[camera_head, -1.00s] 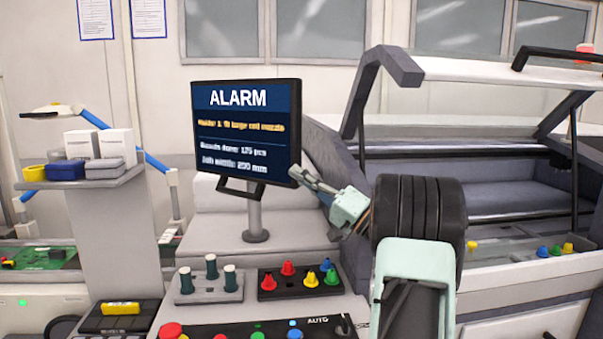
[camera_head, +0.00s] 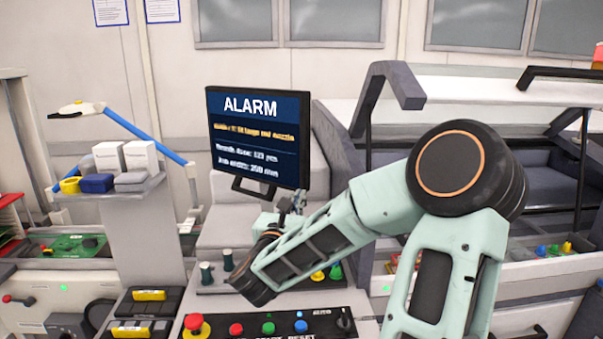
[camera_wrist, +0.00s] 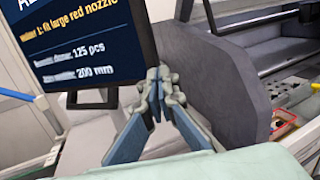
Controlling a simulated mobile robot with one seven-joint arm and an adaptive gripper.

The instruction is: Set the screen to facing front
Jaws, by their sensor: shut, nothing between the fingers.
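The screen (camera_head: 258,135) stands on a post behind the control panel, showing an ALARM page. Its face is toward me, turned somewhat to the left, with the right edge nearer. A dark handle (camera_head: 254,190) hangs under its lower edge. My gripper (camera_head: 292,203) is shut and empty, at the screen's lower right corner. In the wrist view my fingertips (camera_wrist: 158,82) are together just right of the screen's edge (camera_wrist: 145,40); I cannot tell whether they touch. The handle (camera_wrist: 92,98) is left of them. My arm hides the screen's post in the head view.
The control panel (camera_head: 372,328) with red, green and blue buttons lies in front. Dark green-topped pegs (camera_head: 207,272) and coloured nozzles (camera_head: 336,270) stand behind it, partly covered by my arm. The grey machine housing is close on the right. A shelf with small boxes (camera_head: 140,155) is left.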

